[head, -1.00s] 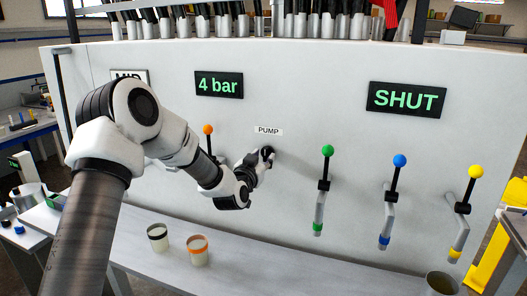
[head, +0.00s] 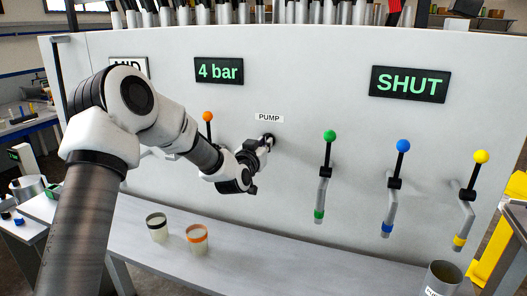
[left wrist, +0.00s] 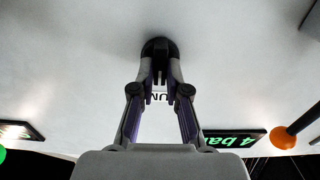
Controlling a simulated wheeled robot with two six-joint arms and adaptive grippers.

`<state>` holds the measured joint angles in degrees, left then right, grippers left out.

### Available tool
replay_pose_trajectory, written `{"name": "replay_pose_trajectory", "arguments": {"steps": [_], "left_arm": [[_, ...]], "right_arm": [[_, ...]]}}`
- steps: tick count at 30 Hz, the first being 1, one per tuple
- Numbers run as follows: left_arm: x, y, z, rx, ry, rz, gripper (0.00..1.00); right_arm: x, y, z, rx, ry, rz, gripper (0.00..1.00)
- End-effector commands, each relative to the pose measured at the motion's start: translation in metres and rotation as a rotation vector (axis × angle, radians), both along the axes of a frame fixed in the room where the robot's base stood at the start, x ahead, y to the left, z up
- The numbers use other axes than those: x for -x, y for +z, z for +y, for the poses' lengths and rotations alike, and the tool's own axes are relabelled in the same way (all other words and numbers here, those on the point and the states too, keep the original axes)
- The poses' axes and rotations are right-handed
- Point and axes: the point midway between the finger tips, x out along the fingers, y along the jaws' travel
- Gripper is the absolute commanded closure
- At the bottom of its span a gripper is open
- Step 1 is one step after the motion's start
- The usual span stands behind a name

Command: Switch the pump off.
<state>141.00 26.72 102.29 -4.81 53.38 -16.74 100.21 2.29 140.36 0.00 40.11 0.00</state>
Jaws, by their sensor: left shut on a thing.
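The pump knob (head: 270,138) is a dark round knob on the white panel, just below the PUMP label (head: 269,118). My left gripper (head: 263,144) reaches it from the left and is shut on it. In the left wrist view the two fingers (left wrist: 160,88) close in on the dark knob (left wrist: 159,48), with part of the label showing between them. The fingers partly hide the knob, so its setting cannot be read. A display (head: 219,71) above reads "4 bar". My right gripper is not in view.
Levers with orange (head: 207,117), green (head: 330,136), blue (head: 403,146) and yellow (head: 481,157) balls line the panel. A display (head: 410,84) reads "SHUT". Two cups (head: 157,229) (head: 197,240) and a grey container (head: 442,279) stand on the shelf below.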

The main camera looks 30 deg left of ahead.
Motion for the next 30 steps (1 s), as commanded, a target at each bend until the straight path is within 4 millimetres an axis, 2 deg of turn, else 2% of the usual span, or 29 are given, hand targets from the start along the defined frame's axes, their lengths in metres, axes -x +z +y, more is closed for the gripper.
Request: {"name": "replay_pose_trajectory", "arguments": {"steps": [6,7,8,9,17,20,23,30], "left_arm": [[0.0,-0.001,0.0,0.003,0.0,0.007,1.0],[0.0,-0.001,0.0,0.003,0.0,0.007,0.75],[0.0,-0.001,0.0,0.002,0.0,0.006,0.65],[0.0,-0.001,0.0,0.002,0.0,0.006,0.61],[0.001,-0.001,0.0,0.001,0.0,0.005,0.61],[0.006,-0.001,-0.001,0.003,0.0,0.005,0.61],[0.022,-0.001,-0.005,0.005,-0.001,0.006,0.61],[0.082,-0.003,-0.02,0.008,-0.001,0.007,0.61]], "right_arm": [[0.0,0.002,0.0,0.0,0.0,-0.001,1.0],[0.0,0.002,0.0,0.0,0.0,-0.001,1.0],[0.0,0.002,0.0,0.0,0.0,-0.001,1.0],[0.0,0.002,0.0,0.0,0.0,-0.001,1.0],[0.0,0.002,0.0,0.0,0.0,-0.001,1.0],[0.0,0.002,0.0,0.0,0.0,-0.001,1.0],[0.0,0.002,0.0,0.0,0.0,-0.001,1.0],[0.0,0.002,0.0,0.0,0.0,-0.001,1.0]]}}
